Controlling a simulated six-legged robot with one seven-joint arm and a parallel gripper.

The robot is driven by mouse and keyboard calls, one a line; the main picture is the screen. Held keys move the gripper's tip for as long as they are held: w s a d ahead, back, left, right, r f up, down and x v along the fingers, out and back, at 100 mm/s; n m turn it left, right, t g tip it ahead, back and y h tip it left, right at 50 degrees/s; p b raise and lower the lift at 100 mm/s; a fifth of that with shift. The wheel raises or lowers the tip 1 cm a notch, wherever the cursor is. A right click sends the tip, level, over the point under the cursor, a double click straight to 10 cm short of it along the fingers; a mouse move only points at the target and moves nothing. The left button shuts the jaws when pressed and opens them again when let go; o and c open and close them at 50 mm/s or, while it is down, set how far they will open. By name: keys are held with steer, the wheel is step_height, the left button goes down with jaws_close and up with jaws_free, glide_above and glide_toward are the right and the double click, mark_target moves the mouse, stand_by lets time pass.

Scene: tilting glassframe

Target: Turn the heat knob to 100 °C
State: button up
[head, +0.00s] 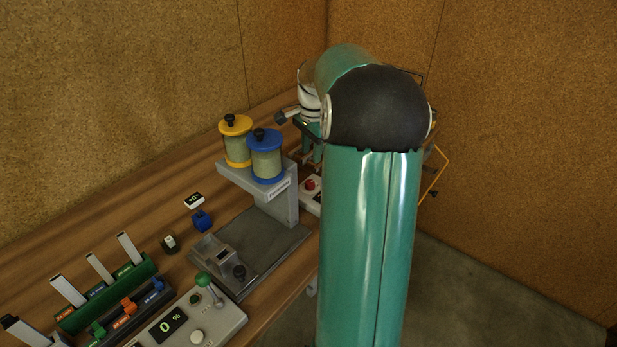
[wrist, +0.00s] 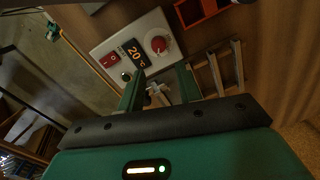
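The heat control box (wrist: 105,48) is pale and shows beyond my fingertips in the wrist view. Its round red knob (wrist: 158,44) sits near one end, beside a dark display (wrist: 133,53) that reads 20 °C. My gripper (wrist: 160,72) is open, its two green fingers apart, with the knob a little beyond the tips and not between them. In the head view the red knob (head: 310,184) shows at the left edge of my green arm, which hides part of the box.
A red switch (wrist: 110,60) and a small dark button (wrist: 126,76) are on the same box. A red open tray (wrist: 197,10) and a metal frame (wrist: 218,70) lie near it. In the head view, a stand with yellow (head: 236,125) and blue (head: 265,140) topped jars stands left of my arm.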

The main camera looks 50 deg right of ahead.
mark_target(311, 182)
step_height(311, 182, down, 11)
steer(key=shift+w+d+r, duration=0.1)
steer(key=shift+w, duration=0.05)
steer(key=c, duration=0.7)
